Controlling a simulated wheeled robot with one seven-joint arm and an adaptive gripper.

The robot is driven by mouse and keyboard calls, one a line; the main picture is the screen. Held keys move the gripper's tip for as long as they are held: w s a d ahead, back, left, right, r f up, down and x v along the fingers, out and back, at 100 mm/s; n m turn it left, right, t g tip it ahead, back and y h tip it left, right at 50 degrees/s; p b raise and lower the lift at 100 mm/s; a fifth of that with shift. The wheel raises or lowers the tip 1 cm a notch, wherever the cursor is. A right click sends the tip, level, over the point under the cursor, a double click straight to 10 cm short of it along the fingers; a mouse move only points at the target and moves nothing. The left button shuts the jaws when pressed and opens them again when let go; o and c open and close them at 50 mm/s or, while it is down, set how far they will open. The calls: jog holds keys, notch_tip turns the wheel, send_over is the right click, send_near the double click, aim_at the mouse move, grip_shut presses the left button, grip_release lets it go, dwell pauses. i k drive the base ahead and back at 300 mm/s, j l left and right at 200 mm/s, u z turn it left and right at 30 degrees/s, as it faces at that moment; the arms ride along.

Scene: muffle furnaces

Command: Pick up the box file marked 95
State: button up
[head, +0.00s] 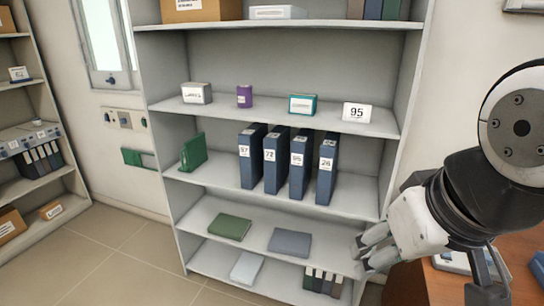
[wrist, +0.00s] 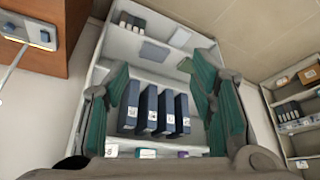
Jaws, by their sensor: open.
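Several dark blue box files stand upright in a row on the middle shelf. In the head view their small white labels seem to read 97, 72, 95 or 96, and 26, left to right. The box file that seems marked 95 (head: 299,175) is third from the left. In the upside-down wrist view it appears to be second from the left (wrist: 149,108). A white card marked 95 (head: 356,112) stands on the shelf above. My gripper (head: 368,248) is open and empty, in front of the shelf's lower right; its green-padded fingers (wrist: 158,75) frame the row from a distance.
The shelf unit (head: 292,206) has side walls and boards above and below the files. Flat files (head: 290,242) lie below. A wooden desk (head: 410,285) stands at right.

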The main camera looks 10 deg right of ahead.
aim_at(301, 152)
jog(key=i+j+z, duration=0.2)
jog(key=j, duration=0.5)
jog(key=i+j+z, duration=0.2)
jog(key=j, duration=0.5)
jog(key=i+j+z, duration=0.2)
jog(key=j, duration=0.55)
jog(key=i+j+z, duration=0.2)
jog(key=j, duration=0.6)
jog(key=j+z, duration=0.2)
jog(key=j, duration=0.55)
